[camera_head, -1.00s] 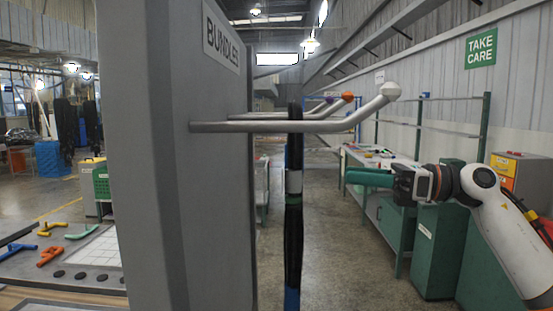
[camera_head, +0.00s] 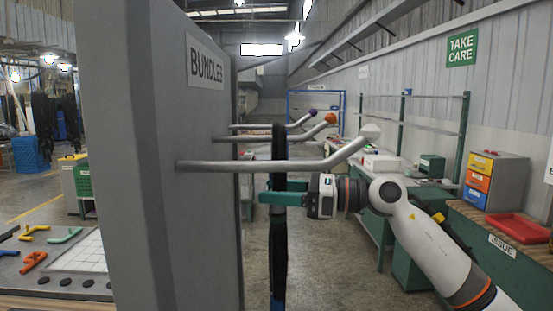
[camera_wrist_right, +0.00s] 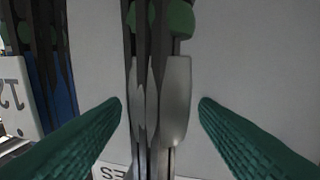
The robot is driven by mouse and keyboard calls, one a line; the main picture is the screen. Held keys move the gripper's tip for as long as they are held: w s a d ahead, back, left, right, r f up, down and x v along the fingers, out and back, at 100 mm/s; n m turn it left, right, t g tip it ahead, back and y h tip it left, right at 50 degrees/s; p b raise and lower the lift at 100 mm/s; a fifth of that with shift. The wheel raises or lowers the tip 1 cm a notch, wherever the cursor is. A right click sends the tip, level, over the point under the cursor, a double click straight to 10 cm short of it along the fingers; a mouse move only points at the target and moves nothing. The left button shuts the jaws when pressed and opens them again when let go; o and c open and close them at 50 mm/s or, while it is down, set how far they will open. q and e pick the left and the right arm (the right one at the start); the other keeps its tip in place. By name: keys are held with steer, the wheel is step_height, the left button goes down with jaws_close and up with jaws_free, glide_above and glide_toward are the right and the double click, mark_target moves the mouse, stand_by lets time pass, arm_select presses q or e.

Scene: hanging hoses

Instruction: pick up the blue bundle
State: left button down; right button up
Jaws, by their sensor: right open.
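A dark hanging bundle (camera_head: 280,245) shows a blue part (camera_head: 277,302) low down in the head view. It hangs below the pegs beside the grey panel. My right gripper (camera_head: 283,196) is level with it, with green fingers crossing its line; the depth between them is hard to tell. In the right wrist view the open fingers (camera_wrist_right: 160,108) stand either side of a dark bundle with a pale grey band (camera_wrist_right: 176,100) and green parts (camera_wrist_right: 175,18), not closed on it. Another dark bundle with blue (camera_wrist_right: 62,95) is at the left there. My left gripper is not in view.
The panel (camera_head: 205,200) bears a BUNDLES sign (camera_head: 205,62). Its pegs have a white tip (camera_head: 371,132), an orange tip (camera_head: 331,118) and a purple tip (camera_head: 313,112). A bench with a red tray (camera_head: 517,228) is at right.

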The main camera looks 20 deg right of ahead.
steer(key=shift+w+a+f, duration=0.1)
steer(key=shift+w+a, duration=0.05)
steer(key=shift+a, duration=0.1)
steer(key=shift+d, duration=0.1)
steer(key=shift+c, duration=0.8)
jaws_close()
steer(key=shift+r, duration=0.2)
